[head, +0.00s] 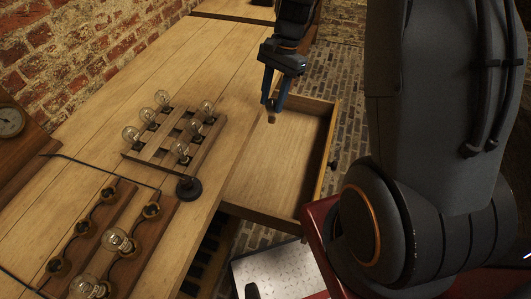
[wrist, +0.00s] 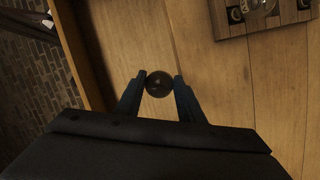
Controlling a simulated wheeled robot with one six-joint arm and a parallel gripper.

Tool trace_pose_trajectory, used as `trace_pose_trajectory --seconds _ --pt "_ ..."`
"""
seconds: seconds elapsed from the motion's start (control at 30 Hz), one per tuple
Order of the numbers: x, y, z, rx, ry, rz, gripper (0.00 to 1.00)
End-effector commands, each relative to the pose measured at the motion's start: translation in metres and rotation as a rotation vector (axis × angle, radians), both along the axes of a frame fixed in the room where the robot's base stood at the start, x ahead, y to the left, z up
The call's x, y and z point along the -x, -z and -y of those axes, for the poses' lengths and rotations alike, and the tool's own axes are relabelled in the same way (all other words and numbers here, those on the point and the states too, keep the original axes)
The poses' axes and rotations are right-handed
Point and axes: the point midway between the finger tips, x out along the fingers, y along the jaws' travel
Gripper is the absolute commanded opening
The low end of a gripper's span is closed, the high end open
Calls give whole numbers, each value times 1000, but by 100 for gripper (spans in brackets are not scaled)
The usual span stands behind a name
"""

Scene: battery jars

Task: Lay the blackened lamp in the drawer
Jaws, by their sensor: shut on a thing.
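My gripper (head: 272,103) is over the far left part of the open drawer (head: 262,208), near the table's edge. In the wrist view my gripper (wrist: 159,84) is shut on a dark round lamp (wrist: 159,83), the blackened one, seen end-on between the two blue fingers. In the head view only a small brownish end of the lamp (head: 272,118) shows below the fingertips. The lamp hangs in the air; its exact height above the drawer is hard to tell. The visible drawer floor is bare pale wood.
A wooden rack (head: 138,157) with several clear bulbs stands on the table (head: 225,75) left of the drawer. A board with sockets (head: 85,228) and bulbs lies nearer, with a black knob-like object (head: 188,188) beside it. A metal plate (head: 275,272) is below the drawer.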

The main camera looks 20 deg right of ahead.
Motion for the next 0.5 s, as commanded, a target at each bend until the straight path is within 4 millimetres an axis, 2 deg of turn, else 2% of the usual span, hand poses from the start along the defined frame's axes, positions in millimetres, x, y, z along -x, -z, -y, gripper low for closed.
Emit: trace_pose_trajectory --seconds 0.03,0.13,0.5 --pt "9 8 3 2 68 -5 8" --pt "20 18 6 7 160 -12 8" --pt "23 70 7 10 189 -14 8"
